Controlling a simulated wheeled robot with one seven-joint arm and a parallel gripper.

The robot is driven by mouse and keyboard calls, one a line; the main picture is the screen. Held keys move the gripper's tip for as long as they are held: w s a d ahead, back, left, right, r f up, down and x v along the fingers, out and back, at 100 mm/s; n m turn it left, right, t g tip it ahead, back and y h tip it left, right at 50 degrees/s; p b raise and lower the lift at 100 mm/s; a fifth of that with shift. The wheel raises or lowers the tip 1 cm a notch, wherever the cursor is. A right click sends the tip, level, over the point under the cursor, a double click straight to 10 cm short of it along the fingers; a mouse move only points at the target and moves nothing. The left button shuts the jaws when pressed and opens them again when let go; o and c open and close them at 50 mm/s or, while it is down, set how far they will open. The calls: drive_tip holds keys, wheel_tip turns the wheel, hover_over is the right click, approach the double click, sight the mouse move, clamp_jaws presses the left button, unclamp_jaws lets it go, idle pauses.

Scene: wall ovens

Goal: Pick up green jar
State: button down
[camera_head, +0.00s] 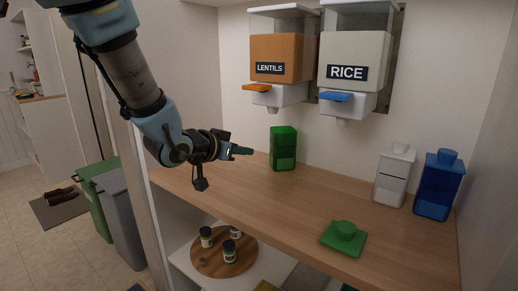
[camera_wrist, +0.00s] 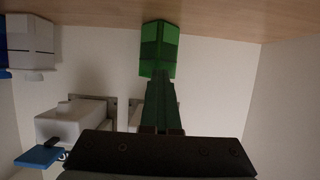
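The green jar (camera_head: 283,148) stands upright and lidless on the wooden counter, near the back wall. It also shows in the wrist view (camera_wrist: 159,47), which is upside down, just beyond the fingers. My gripper (camera_head: 243,151) is to the left of the jar in the head view, apart from it and pointing towards it. In the wrist view my gripper (camera_wrist: 163,88) lines up with the jar. Nothing shows held in it. The fingers overlap in sight, so their gap is unclear.
Lentils (camera_head: 283,58) and rice (camera_head: 353,61) dispensers hang on the wall above the counter. A white jar (camera_head: 393,177) and a blue jar (camera_head: 438,186) stand at the right. Small jars stand on a round board (camera_head: 224,262) below. The middle counter is clear.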

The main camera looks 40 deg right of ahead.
drive_tip(key=shift+s+a+f, duration=0.1)
drive_tip(key=shift+s+a, duration=0.05)
drive_tip(key=shift+a, duration=0.45)
drive_tip(key=shift+s+a, duration=0.15)
drive_tip(key=shift+a, duration=0.4)
drive_tip(key=c, duration=1.6)
unclamp_jaws()
drive_tip(key=shift+c, duration=1.6)
unclamp_jaws()
drive_tip(key=shift+a, duration=0.1)
